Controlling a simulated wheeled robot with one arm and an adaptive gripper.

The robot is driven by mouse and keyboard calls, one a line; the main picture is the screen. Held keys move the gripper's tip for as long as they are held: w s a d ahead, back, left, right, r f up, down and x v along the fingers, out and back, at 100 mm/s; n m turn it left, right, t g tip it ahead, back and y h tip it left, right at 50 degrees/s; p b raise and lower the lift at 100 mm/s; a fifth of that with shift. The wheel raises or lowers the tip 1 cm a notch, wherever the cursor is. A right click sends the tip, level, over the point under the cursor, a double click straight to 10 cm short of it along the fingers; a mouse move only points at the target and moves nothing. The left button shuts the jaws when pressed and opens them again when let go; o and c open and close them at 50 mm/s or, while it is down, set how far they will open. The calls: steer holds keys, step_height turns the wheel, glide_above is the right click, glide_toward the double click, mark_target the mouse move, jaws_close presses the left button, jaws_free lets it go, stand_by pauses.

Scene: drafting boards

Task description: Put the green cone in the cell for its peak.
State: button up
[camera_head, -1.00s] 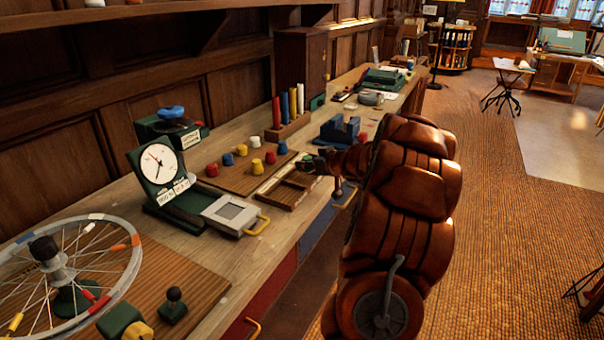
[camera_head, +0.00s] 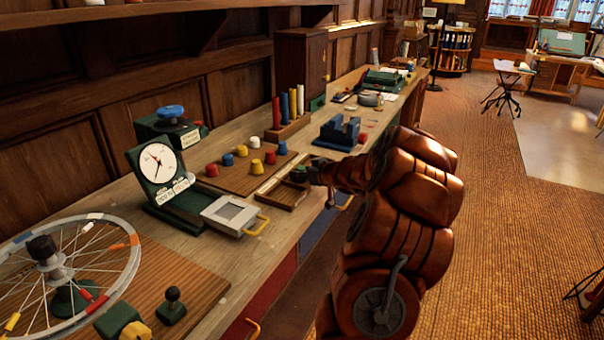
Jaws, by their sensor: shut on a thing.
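My gripper (camera_head: 304,172) is at the far right end of a small wooden tray with cells (camera_head: 270,190), low over its rim. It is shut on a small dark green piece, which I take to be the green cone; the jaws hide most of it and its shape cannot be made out. I cannot tell whether it touches the tray. The tray lies at the bench's front edge. My arm hides part of the bench to the right of the tray.
A wooden board (camera_head: 232,182) with several red, blue, yellow and white cones lies behind the tray. A green dial gauge (camera_head: 160,165) with a grey plate (camera_head: 230,212) stands to the left. A blue block stand (camera_head: 338,134) and a rack of coloured rods (camera_head: 288,128) are behind my gripper.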

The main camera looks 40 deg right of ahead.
steer(key=shift+f, duration=0.1)
steer(key=o, duration=0.8)
steer(key=shift+o, duration=0.2)
steer(key=shift+s+r, duration=0.25)
steer(key=shift+s, duration=0.05)
steer(key=v, duration=1.1)
steer(key=shift+s, duration=0.15)
